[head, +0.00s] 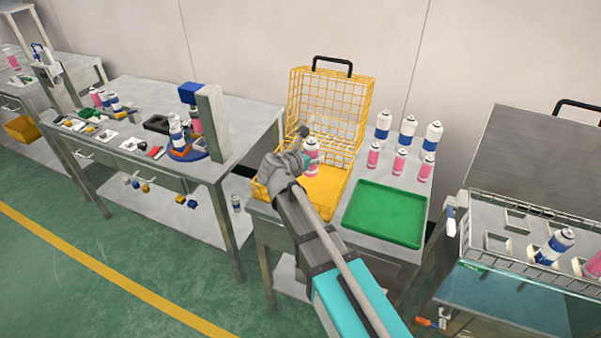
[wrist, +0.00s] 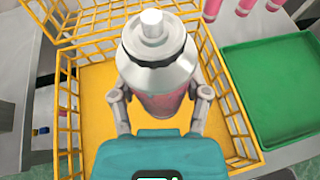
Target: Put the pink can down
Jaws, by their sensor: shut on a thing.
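The pink can (head: 311,158) is upright, with a white shoulder and a pink lower body. My gripper (head: 301,160) is shut on it, over the yellow wire basket (head: 268,205). In the wrist view the can (wrist: 158,60) stands between the two fingers of my gripper (wrist: 160,100), with the basket's yellow floor (wrist: 95,95) beneath and around it. The basket's lid stands open at the back. The can's base is hidden, so I cannot tell whether it touches the floor.
A green tray (head: 386,214) lies right of the basket. Several pink and blue-white cans (head: 407,133) stand behind it. A washing tank (head: 520,225) with a wire rack is at the right. A cluttered workbench (head: 225,160) is at the left.

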